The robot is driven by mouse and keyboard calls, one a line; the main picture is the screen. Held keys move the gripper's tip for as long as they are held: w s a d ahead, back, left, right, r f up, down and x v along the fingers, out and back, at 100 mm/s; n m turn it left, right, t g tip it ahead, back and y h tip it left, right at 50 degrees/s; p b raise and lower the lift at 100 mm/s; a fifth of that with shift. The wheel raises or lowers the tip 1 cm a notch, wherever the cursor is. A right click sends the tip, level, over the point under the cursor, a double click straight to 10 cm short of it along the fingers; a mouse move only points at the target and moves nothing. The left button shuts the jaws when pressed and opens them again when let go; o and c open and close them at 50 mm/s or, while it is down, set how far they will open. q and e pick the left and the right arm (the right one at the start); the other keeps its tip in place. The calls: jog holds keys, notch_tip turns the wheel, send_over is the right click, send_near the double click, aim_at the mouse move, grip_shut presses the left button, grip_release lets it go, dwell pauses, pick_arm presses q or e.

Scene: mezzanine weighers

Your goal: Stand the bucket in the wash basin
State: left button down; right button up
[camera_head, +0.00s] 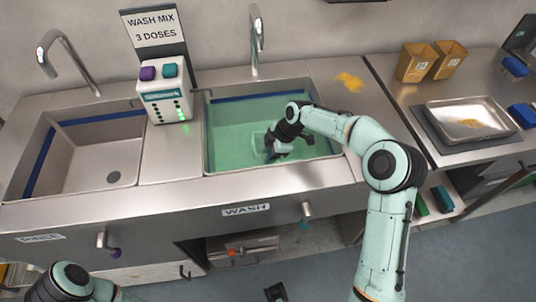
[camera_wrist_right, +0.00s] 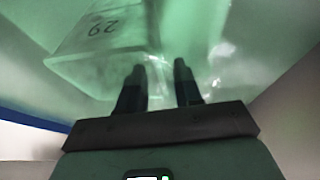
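A pale, see-through bucket (camera_head: 257,145) is in the green liquid of the wash basin (camera_head: 210,165), which carries the WASH label. In the right wrist view the bucket (camera_wrist_right: 100,40) has a label that seems to read 29. Its base and exact tilt are hard to make out through the liquid. My right gripper (camera_head: 273,149) reaches down into the basin, at the bucket's right side. In the wrist view its two fingers (camera_wrist_right: 158,80) stand apart near the bucket's edge. I see nothing clearly clamped between them. My left gripper (camera_head: 276,291) seems to show partly at the bottom edge.
An empty basin (camera_head: 85,165) lies at the left. A dispenser (camera_head: 162,95) stands between the basins, and a tap (camera_head: 256,45) rises behind the wash basin. Two tan containers (camera_head: 430,62) and a metal tray (camera_head: 467,120) with yellow residue occupy the right counter.

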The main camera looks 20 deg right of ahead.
jog(key=v, duration=1.1)
jog(key=shift+p, duration=0.3)
jog(key=shift+f, duration=0.1)
